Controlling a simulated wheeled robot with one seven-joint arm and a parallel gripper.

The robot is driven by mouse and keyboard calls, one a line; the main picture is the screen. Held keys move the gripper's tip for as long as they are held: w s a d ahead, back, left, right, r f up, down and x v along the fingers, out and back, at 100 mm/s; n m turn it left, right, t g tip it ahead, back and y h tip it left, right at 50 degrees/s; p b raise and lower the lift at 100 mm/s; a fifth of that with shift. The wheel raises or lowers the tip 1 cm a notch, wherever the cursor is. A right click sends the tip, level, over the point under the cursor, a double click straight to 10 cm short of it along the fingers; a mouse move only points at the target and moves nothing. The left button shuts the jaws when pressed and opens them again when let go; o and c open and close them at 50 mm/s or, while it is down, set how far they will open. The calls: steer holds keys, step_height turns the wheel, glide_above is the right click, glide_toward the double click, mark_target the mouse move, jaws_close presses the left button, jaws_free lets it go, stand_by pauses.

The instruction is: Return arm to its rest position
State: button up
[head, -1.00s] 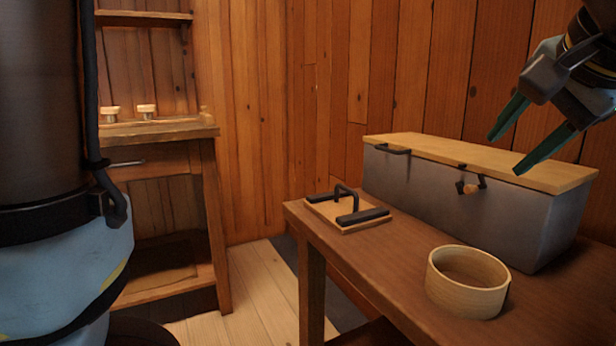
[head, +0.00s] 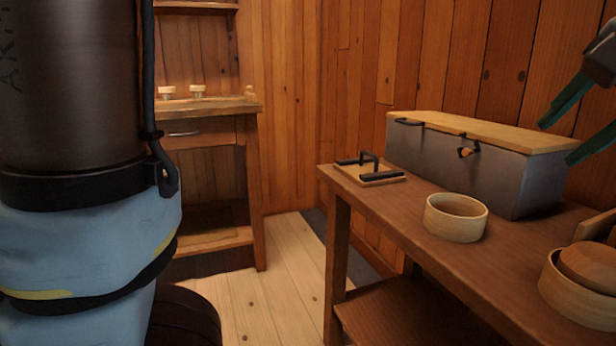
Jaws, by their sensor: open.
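My gripper (head: 577,128) is at the right edge of the head view, partly cut off by the frame. Its two green fingers are spread apart with nothing between them. It is in the air in front of the right end of a grey box (head: 440,160) with a wooden lid, apart from the table top (head: 500,245).
On the table stand an empty round wooden bowl (head: 440,222), a small board with a black handle (head: 368,170), and another wooden bowl (head: 570,300) with a brown round thing (head: 590,262) in it. A shelf unit (head: 250,190) with small spools stands at the back left. A dark round tub (head: 185,318) is on the floor.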

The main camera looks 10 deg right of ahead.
steer(key=w+a+f+n+g+y, duration=0.4)
steer(key=w+a+f+n+g, duration=0.15)
steer(key=w+a+f, duration=1.15)
steer(key=w+a+f+n+g, duration=0.1)
steer(key=a+f+n, duration=0.2)
steer(key=a, duration=0.4)
steer(key=w+a+f+n+h, duration=0.1)
steer(key=a+f+n, duration=0.3)
steer(key=a, duration=0.4)
steer(key=w+a+f+n+g, duration=0.1)
steer(key=a+f+n, duration=0.2)
steer(key=a, duration=0.4)
step_height(320, 180, up, 28)
steer(key=p, duration=2.8)
steer(key=shift+a, duration=0.45)
steer(key=shift+t, duration=0.25)
steer(key=shift+c, duration=0.3)
